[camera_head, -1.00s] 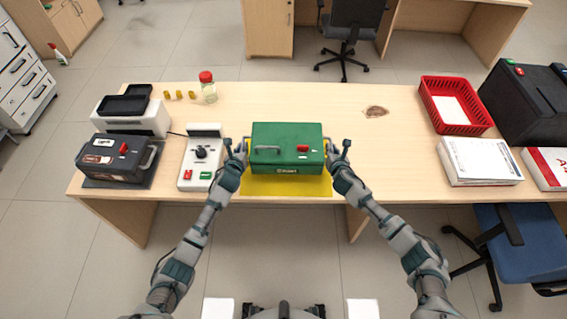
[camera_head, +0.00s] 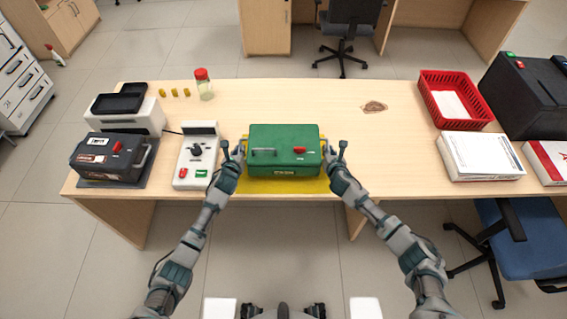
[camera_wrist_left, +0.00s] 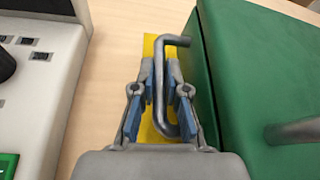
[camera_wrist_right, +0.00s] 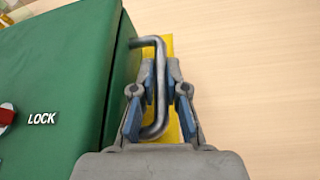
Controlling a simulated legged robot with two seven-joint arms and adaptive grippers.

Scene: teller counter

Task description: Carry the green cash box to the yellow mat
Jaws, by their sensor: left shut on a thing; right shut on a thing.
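The green cash box (camera_head: 284,150) has a handle and a red knob on its lid and is upright over the yellow mat (camera_head: 326,186). The mat shows along the box's front and sides; the rest is hidden under it. I cannot tell whether the box touches the mat. My left gripper (camera_head: 240,150) is shut on the box's left side handle, a grey bar (camera_wrist_left: 160,85) between its blue pads. My right gripper (camera_head: 331,151) is shut on the right side handle (camera_wrist_right: 160,85). Yellow mat also shows beneath both handles in the wrist views.
A white control panel (camera_head: 197,157) stands close left of my left gripper. A dark cash box (camera_head: 110,157) lies further left, with a jar (camera_head: 203,85) behind. The counter right of the box is clear.

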